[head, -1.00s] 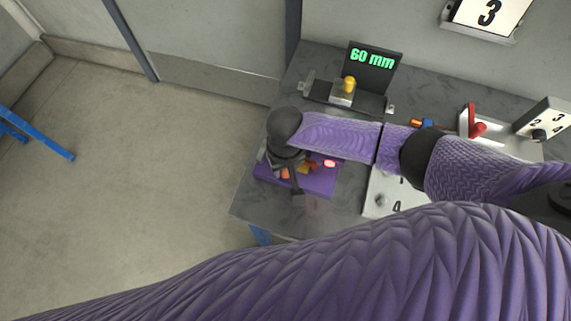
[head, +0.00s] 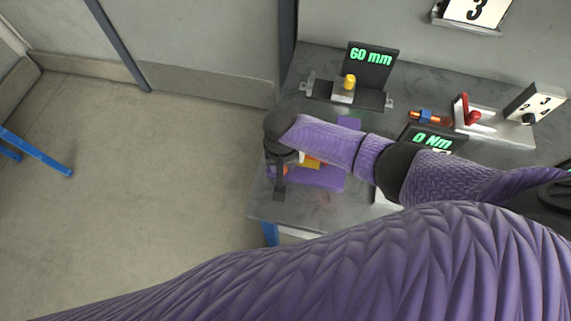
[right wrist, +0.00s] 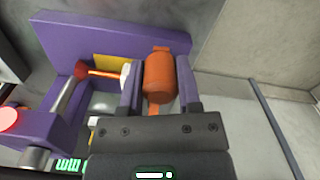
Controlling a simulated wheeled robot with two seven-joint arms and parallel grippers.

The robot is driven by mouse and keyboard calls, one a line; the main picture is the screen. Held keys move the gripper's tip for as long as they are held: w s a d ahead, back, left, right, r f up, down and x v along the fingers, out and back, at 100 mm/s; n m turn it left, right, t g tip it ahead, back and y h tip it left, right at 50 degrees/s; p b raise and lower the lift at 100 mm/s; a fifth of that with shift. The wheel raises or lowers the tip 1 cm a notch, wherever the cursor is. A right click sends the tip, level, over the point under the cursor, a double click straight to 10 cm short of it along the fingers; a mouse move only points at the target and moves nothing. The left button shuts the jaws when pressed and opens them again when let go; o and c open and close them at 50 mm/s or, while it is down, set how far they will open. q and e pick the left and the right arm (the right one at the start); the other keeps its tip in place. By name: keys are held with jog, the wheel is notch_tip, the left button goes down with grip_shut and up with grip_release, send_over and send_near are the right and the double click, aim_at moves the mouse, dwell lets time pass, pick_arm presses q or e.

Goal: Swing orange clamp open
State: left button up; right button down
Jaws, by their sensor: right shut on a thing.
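The orange clamp handle (right wrist: 160,78) stands between the fingers of my right gripper (right wrist: 159,95) in the right wrist view. The gripper is shut on it. The handle is beside a purple fixture (right wrist: 110,36) with a yellow strip and an orange-red rod with a white tip. In the head view my right gripper (head: 280,185) is at the left edge of the purple fixture (head: 322,180), near the table's left end. My wrist and forearm hide much of the fixture and the clamp there. My left gripper is not in view.
A black "60 mm" display (head: 371,66) with a yellow-knobbed block stands at the back of the grey table (head: 335,205). A "0 Nm" display (head: 433,140), a red lever (head: 468,112) and a numbered switch box (head: 536,102) are to the right. Left of the table is open floor.

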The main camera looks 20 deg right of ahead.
jog(key=w+a+m+b, duration=0.1)
jog(key=w+a+m, duration=0.1)
jog(key=m, duration=0.1)
jog(key=w+a+m+b, duration=0.1)
jog(key=w+a+m, duration=0.1)
jog(key=a+m, duration=0.1)
jog(key=shift+w+a+f+m, duration=0.1)
jog(key=shift+w+f+m, duration=0.05)
jog(key=shift+w+m, duration=0.15)
pick_arm(q)
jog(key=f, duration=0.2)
jog(key=b, duration=0.1)
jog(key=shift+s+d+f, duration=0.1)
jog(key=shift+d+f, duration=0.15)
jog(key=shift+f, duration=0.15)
pick_arm(e)
jog(key=shift+w+a+m, duration=0.2)
jog(key=shift+w+m, duration=0.25)
jog(key=shift+m, duration=0.05)
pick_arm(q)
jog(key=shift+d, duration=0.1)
pick_arm(e)
jog(key=shift+c, duration=2)
grip_release()
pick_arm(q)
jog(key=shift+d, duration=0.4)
pick_arm(e)
jog(key=shift+o, duration=0.5)
